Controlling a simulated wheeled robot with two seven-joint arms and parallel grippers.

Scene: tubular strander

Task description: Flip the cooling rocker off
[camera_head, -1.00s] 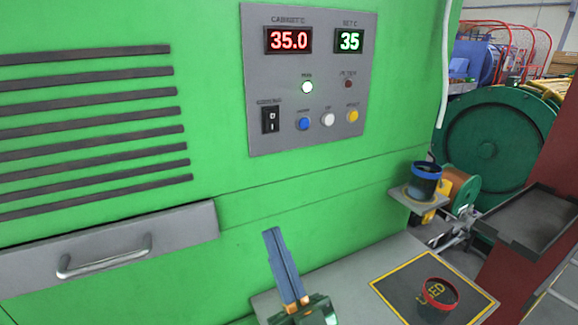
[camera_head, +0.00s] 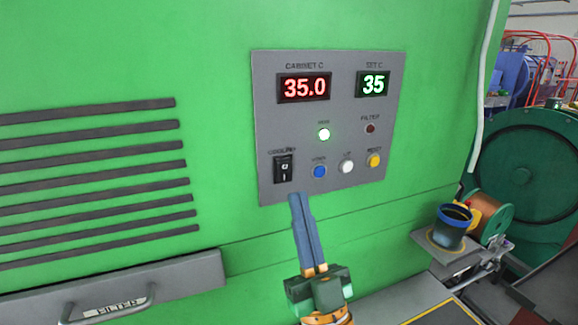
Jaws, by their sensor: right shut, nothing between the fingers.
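The cooling rocker (camera_head: 283,169) is a black switch at the lower left of the grey control panel (camera_head: 262,110), under a "COOLING" label. Its face carries two white marks; I cannot tell which half is pressed in. My right gripper (camera_head: 298,197) is shut and empty, its blue fingers pointing up. The fingertips show just below the panel's lower edge, below and slightly right of the rocker, and do not cover it. My left gripper is not in view.
Blue (camera_head: 319,171), white (camera_head: 346,167) and yellow (camera_head: 374,160) buttons sit right of the rocker. Red and green displays read 35.0 and 35. The run lamp (camera_head: 323,134) glows; the filter lamp (camera_head: 370,128) is dark. A filter drawer handle (camera_head: 108,304) juts out lower left.

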